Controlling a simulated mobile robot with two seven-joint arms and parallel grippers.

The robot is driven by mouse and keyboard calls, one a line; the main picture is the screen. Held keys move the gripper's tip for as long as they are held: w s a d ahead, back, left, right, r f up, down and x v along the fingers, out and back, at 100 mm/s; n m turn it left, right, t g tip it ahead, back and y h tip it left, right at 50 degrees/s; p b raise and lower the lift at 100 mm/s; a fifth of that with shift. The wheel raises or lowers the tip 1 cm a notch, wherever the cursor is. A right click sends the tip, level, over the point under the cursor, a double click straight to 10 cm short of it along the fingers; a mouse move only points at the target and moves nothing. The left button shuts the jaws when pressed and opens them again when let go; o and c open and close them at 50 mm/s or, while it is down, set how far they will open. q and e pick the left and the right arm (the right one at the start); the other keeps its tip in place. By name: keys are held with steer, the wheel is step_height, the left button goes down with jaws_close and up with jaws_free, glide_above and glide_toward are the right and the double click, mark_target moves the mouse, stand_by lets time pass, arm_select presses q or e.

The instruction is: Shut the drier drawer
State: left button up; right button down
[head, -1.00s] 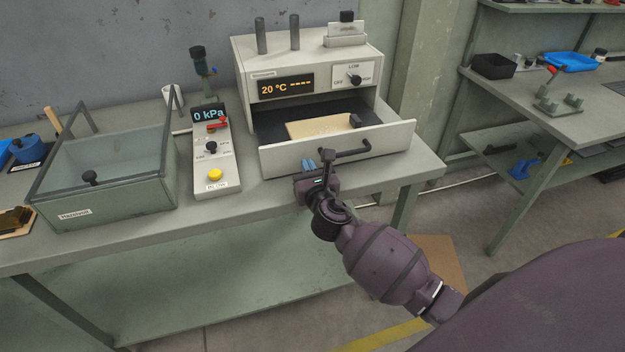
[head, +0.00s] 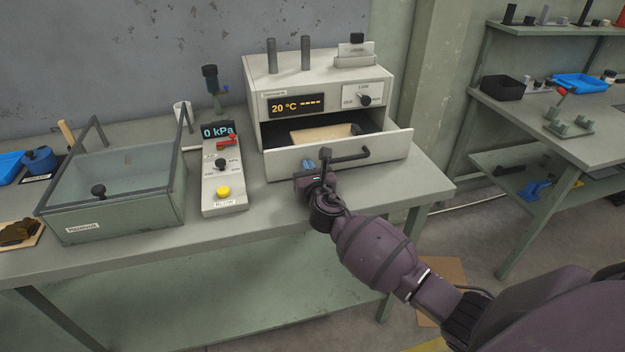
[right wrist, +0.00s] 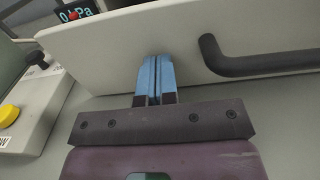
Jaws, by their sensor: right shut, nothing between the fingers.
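The drier (head: 318,82) is a pale box with a "20 °C" display on the bench. Its drawer (head: 285,164) stands partly open and holds a light tan slab (head: 318,135). A dark bar handle (head: 345,157) is on the drawer front. My right gripper (head: 325,154) is shut and empty, with its blue fingertips at the drawer front, left of the handle's middle. In the right wrist view the closed blue fingers (right wrist: 155,75) meet or nearly meet the drawer front (right wrist: 110,50), with the handle (right wrist: 250,62) to their right. My left gripper is not in view.
A control box (head: 223,180) reading "0 kPa" stands left of the drier. A glass-lidded green box (head: 125,215) is farther left. A second bench (head: 530,130) with trays is at the right. Bare bench top lies right of the drawer.

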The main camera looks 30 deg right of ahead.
steer(key=b+x, duration=0.1)
steer(key=x, duration=0.4)
steer(key=shift+w+d+f, duration=0.1)
steer(key=shift+w, duration=0.3)
steer(key=shift+w+d, duration=0.1)
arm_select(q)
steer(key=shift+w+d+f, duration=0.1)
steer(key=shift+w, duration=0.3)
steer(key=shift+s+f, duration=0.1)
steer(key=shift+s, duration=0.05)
